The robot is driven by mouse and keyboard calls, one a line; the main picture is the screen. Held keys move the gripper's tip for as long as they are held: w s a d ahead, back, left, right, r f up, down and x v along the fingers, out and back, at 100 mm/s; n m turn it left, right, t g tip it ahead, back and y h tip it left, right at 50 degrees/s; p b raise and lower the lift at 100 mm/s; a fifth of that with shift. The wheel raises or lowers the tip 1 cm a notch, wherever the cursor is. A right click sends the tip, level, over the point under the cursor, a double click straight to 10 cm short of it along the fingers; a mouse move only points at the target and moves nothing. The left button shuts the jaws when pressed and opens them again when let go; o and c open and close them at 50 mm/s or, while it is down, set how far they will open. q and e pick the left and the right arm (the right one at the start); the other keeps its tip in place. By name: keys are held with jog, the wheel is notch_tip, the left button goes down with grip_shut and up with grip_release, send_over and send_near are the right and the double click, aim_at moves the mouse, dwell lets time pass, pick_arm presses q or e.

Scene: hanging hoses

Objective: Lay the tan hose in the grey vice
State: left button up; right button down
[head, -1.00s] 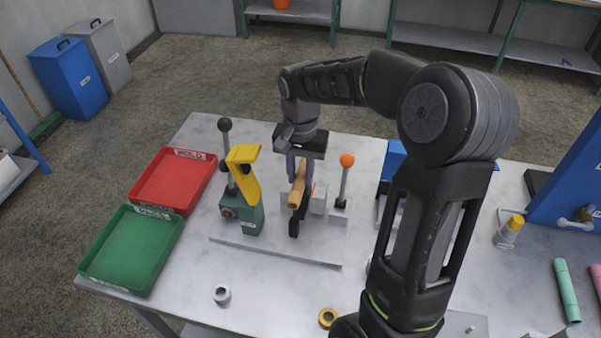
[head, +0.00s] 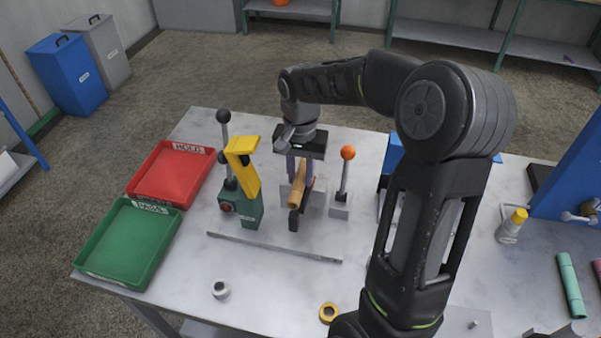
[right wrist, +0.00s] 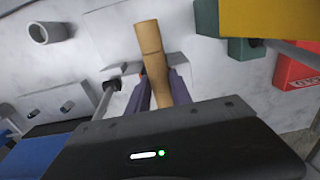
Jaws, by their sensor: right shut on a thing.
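The tan hose (head: 298,188) is a short tan tube, held lengthwise beneath my right gripper (head: 299,170). The right wrist view shows the tan hose (right wrist: 151,55) between the two fingers, with one end sticking out beyond them. My right gripper is shut on it. The grey vice (head: 316,197), with light grey blocks, is directly around or below the hose; it also shows in the right wrist view (right wrist: 178,72). I cannot tell whether the hose touches the vice. A dark part sits under the hose's near end. My left gripper is not in view.
A green stand (head: 241,208) with a yellow arm (head: 243,165) is left of the hose. An orange-knobbed lever (head: 347,153) stands to its right. A red tray (head: 172,174) and green tray (head: 128,243) lie at the left. The front of the table holds small rings.

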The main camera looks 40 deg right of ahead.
aim_at(300, 176)
jog(key=shift+f, duration=0.15)
jog(key=c, duration=1.1)
grip_release()
notch_tip(300, 176, up, 8)
jog(key=p, duration=0.5)
jog(key=shift+p, duration=0.4)
jog(key=shift+f, duration=0.1)
